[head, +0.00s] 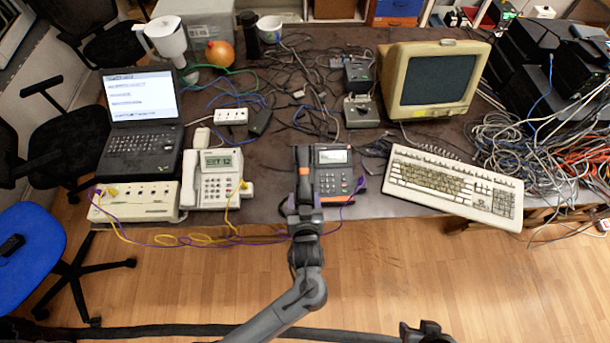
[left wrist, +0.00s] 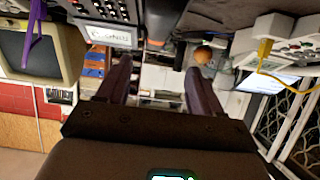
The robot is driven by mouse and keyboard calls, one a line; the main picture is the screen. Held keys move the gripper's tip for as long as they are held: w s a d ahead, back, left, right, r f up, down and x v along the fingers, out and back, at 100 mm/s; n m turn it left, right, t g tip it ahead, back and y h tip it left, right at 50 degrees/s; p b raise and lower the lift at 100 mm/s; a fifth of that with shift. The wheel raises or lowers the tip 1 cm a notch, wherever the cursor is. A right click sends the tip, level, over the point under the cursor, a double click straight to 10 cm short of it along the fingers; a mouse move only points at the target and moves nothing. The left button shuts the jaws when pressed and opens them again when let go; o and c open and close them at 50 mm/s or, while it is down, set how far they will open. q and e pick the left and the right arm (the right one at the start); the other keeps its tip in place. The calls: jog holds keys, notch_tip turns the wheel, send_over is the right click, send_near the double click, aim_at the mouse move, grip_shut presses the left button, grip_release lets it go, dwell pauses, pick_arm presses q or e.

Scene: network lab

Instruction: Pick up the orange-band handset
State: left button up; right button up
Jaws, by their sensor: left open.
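The orange-band handset (head: 303,172) is dark with an orange band and lies along the left side of a dark desk phone (head: 335,175) at the table's front edge. My left gripper (head: 302,208) is at the handset's near end, its jaws partly hidden by my own wrist. In the left wrist view the two fingers of the left gripper (left wrist: 157,75) are spread with nothing between them. The handset (left wrist: 158,25) shows at the top there, ahead of the gap, its orange part visible. My right gripper (head: 426,332) shows only in part at the bottom edge; its jaws are unclear.
A white phone (head: 217,180) with its own handset stands to the left, beside a laptop (head: 140,120). A beige keyboard (head: 453,187) and a monitor (head: 432,80) are to the right. Loose cables cover the table's middle. A purple cable (head: 345,198) runs near the dark phone.

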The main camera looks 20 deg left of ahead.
pick_arm(q)
send_near(304, 172)
jog(key=shift+b+x, duration=0.4)
jog(key=shift+x, duration=0.45)
jog(key=shift+b+x, duration=0.65)
jog(key=shift+x, duration=2.7)
pick_arm(e)
jog(key=shift+x, duration=1.2)
jog(key=shift+w+d, duration=0.1)
jog(key=shift+w, duration=0.1)
